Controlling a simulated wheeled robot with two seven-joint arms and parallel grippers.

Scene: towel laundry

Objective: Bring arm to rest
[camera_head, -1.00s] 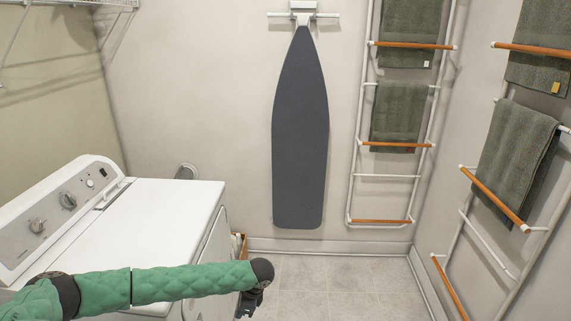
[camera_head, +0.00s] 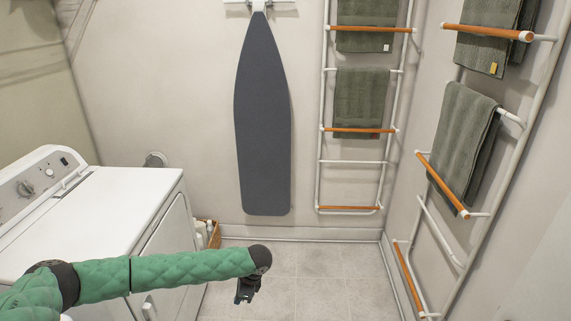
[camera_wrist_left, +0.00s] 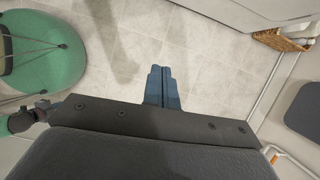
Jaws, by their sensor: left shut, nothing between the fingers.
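My left arm, in a green quilted sleeve, reaches in from the left in the head view, in front of the white washing machine. My left gripper (camera_head: 244,291) hangs down from its end above the tiled floor. In the left wrist view the blue fingers of the left gripper (camera_wrist_left: 163,88) are together with nothing between them, and bare floor tiles show beyond.
A white washer (camera_head: 130,195) stands at left. A wicker basket (camera_head: 215,236) sits beside it. A dark ironing board (camera_head: 264,120) hangs on the back wall. Ladder racks with green towels (camera_head: 360,100) and (camera_head: 462,140) stand at right. The floor (camera_head: 320,280) is clear.

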